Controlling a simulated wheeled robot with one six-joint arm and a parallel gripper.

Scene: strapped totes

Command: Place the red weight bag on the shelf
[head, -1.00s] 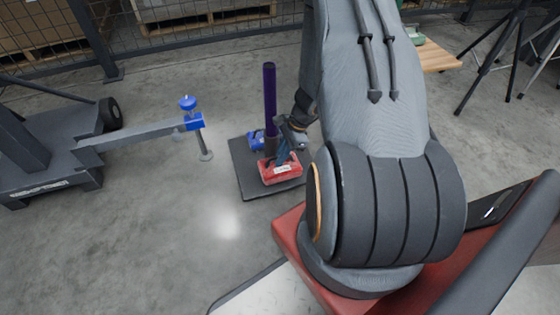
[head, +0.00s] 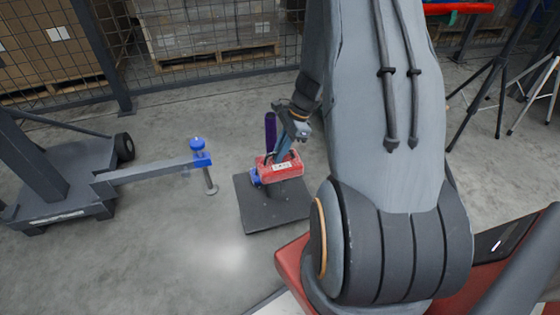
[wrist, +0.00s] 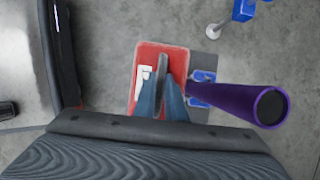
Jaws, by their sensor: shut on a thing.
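The red weight bag (head: 266,172) has a white label and hangs in my gripper (head: 285,150) over the dark base plate (head: 265,216). In the wrist view the bag (wrist: 150,58) lies below the blue fingers of my gripper (wrist: 161,98), which are shut on its dark strap. The bag appears clear of the plate, in front of a purple post (head: 270,130). I cannot make out a shelf for certain.
A grey wheeled stand's arm (head: 150,170) with a blue knob reaches in from the left. Tripods (head: 490,85) stand at the right. Mesh fencing (head: 200,40) runs along the back. Floor at front left is clear.

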